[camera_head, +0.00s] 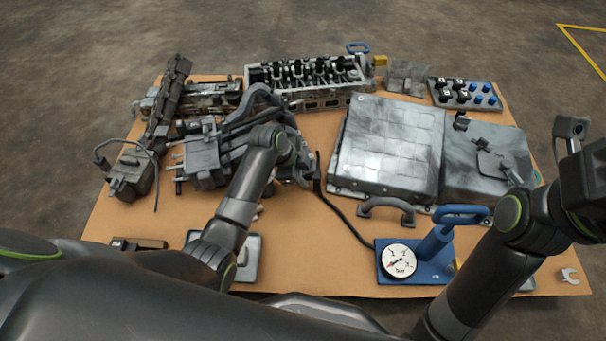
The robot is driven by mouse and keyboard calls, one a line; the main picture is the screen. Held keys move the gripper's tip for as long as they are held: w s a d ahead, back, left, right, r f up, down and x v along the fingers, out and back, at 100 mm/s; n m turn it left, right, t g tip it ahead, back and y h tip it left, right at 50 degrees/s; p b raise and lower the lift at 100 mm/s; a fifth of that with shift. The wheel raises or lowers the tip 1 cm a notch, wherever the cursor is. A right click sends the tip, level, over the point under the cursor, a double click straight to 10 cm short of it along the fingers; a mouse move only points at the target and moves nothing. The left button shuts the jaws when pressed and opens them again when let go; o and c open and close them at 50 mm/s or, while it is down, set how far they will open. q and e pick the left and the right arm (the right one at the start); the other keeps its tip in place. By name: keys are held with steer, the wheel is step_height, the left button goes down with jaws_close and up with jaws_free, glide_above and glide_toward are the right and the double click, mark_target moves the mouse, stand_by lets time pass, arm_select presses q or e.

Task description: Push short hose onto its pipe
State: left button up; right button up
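A short, curved dark grey hose-like piece (388,206) lies on the brown board in front of the large grey box; I cannot tell for sure that it is the short hose. Thicker dark hoses (250,108) curve over a grey unit with short pipe stubs (178,166) at the left. Which pipe belongs to the short hose is unclear. My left gripper (303,170) is beside this unit, partly hidden by its own wrist, and its fingers do not show clearly. My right arm is at the right edge, and its gripper (575,145) is cut off and unclear.
A blue pump with a round gauge (399,261) stands at the front, with a black line leading to it. A cylinder head (310,80) lies at the back.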

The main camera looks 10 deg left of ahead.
arm_select(q)
steer(key=shift+f, duration=0.1)
stand_by(0.3)
jaws_close()
